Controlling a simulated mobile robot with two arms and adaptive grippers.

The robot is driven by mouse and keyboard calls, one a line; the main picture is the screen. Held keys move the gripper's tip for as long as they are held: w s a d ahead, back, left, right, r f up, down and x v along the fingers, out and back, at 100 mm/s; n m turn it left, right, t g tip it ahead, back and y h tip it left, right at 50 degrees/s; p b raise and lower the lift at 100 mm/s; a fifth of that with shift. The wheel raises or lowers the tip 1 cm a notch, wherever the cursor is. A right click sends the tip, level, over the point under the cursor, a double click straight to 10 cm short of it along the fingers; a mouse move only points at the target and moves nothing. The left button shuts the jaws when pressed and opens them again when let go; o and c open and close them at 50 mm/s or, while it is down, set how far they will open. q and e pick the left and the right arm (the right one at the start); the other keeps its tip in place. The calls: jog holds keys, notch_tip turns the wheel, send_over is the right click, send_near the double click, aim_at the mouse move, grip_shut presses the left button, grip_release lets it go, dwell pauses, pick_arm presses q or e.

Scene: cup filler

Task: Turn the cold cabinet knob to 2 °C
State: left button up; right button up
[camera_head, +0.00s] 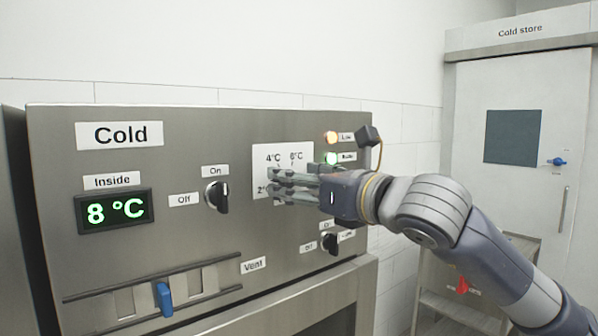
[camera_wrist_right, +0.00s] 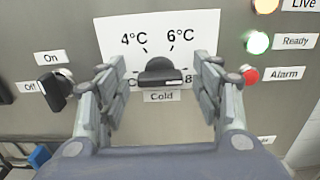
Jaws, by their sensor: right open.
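The cold cabinet knob (camera_wrist_right: 160,72) is black and sits on a white dial plate (camera_wrist_right: 188,24) with 4 °C and 6 °C marks above it. A partly covered 8 shows at its right, and the label Cold is below. A pale line shows on the knob's lower right; I cannot tell its exact setting. My right gripper (camera_head: 276,186) is open, with one finger on each side of the knob. The wrist view shows gaps between fingers and knob. In the head view the gripper hides the knob. The Inside display (camera_head: 115,210) reads 8 °C. My left gripper is out of view.
An On/Off switch (camera_head: 217,197) is left of the dial, and a second black switch (camera_head: 329,243) is below right. A blue Vent slider (camera_head: 164,299) is lower left. A lit green Ready lamp (camera_wrist_right: 257,43) and red Alarm part (camera_wrist_right: 250,76) are close to the right finger.

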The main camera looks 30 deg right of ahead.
jog(key=shift+w, duration=0.1)
jog(key=c, duration=1.1)
jog(key=shift+o, duration=0.2)
